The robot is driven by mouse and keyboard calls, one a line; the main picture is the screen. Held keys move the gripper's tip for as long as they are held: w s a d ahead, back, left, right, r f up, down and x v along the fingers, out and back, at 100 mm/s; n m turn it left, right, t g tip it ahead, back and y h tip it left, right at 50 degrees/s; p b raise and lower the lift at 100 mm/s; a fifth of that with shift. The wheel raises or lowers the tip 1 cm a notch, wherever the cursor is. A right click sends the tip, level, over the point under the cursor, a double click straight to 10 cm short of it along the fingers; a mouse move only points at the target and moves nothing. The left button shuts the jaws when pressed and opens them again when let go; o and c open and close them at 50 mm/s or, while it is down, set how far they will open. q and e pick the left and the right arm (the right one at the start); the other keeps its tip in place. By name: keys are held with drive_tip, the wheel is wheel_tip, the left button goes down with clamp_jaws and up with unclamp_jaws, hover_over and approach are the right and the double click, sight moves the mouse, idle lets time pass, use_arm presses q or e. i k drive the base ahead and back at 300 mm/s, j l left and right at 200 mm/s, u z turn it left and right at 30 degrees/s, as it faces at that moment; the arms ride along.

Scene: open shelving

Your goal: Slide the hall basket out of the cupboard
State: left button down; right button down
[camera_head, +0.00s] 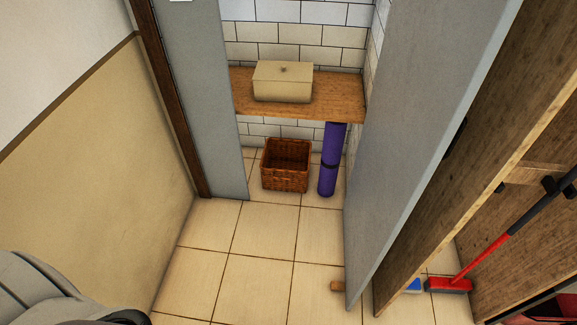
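The hall basket (285,181) is a brown wicker basket with an open top. It stands on the tiled floor inside the cupboard, below a wooden shelf (340,104). Its inside looks dark and empty. A grey door panel (400,130) stands open to the right of the cupboard opening. Part of my body shows at the lower left, well away from the basket. Neither gripper can be made out in the picture.
A purple rolled mat (329,165) stands upright just right of the basket. A beige box (283,83) sits on the shelf above. A red broom (450,285) is at the lower right, beyond the door. The tiled floor (265,230) before the basket is clear.

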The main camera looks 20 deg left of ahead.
sight(286, 167)
drive_tip(key=i+j+u, duration=0.3)
drive_tip(key=i, duration=0.2)
drive_tip(key=i+j+u, duration=0.3)
drive_tip(key=i, duration=0.2)
